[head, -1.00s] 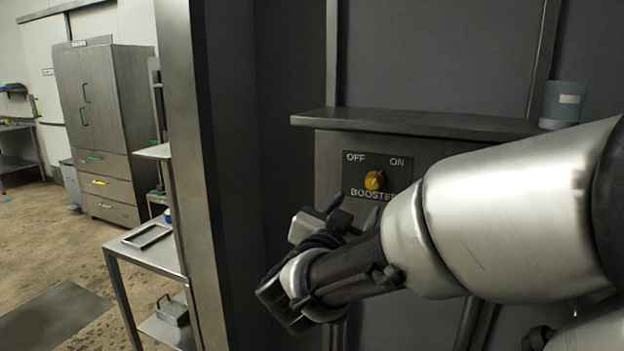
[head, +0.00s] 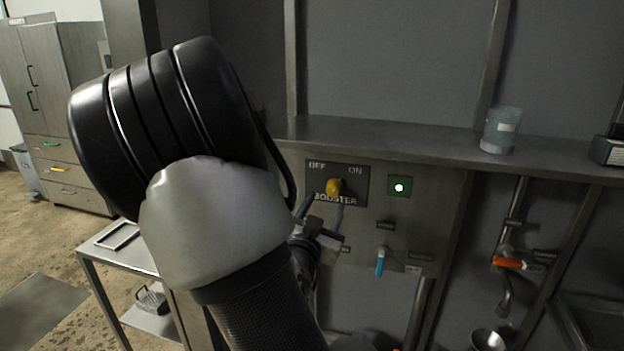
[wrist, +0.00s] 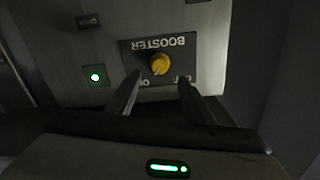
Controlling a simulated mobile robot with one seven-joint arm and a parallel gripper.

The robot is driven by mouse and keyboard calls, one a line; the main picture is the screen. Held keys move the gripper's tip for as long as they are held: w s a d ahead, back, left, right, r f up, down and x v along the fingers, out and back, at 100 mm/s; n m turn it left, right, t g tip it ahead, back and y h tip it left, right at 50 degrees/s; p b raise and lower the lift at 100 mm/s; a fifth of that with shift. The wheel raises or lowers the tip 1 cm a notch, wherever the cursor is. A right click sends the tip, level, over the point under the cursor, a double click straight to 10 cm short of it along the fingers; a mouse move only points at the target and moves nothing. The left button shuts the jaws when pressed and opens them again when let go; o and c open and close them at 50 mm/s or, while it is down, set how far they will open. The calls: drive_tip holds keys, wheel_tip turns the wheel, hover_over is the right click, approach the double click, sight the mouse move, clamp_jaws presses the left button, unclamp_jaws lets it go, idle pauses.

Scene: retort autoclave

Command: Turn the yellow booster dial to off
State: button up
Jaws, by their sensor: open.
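The yellow booster dial (head: 333,187) sits on a dark plate (head: 360,187) marked OFF at left and ON at right, with BOOSTER below. Which mark the dial points to is too small to tell. My gripper (head: 322,212) is open in front of the plate, its fingers reaching up toward the dial. In the wrist view the plate is upside down. There the dial (wrist: 160,64) lies between and just beyond the two spread fingertips of my gripper (wrist: 158,82). The fingers appear apart from the dial.
A green light (head: 399,187) glows right of the plate. Below it hangs a blue-handled lever (head: 380,263). An orange handle (head: 510,263) is farther right. A shelf (head: 400,135) juts out above the panel and carries a translucent cup (head: 501,130). A metal side table (head: 120,250) stands at left.

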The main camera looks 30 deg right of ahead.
sight(332, 191)
drive_tip(key=x, duration=0.7)
drive_tip(key=shift+w+d, duration=0.15)
drive_tip(key=shift+d, duration=0.2)
drive_tip(key=c, duration=1)
drive_tip(key=shift+c, duration=0.2)
drive_tip(key=shift+n, duration=0.3)
drive_tip(key=n+p, duration=0.1)
drive_tip(key=n, duration=0.4)
drive_tip(key=shift+a+n, duration=0.1)
drive_tip(key=shift+n, duration=0.2)
drive_tip(key=n+p, duration=0.2)
drive_tip(key=n, duration=0.3)
drive_tip(key=shift+w+f+n, duration=0.1)
drive_tip(key=shift+n, duration=0.2)
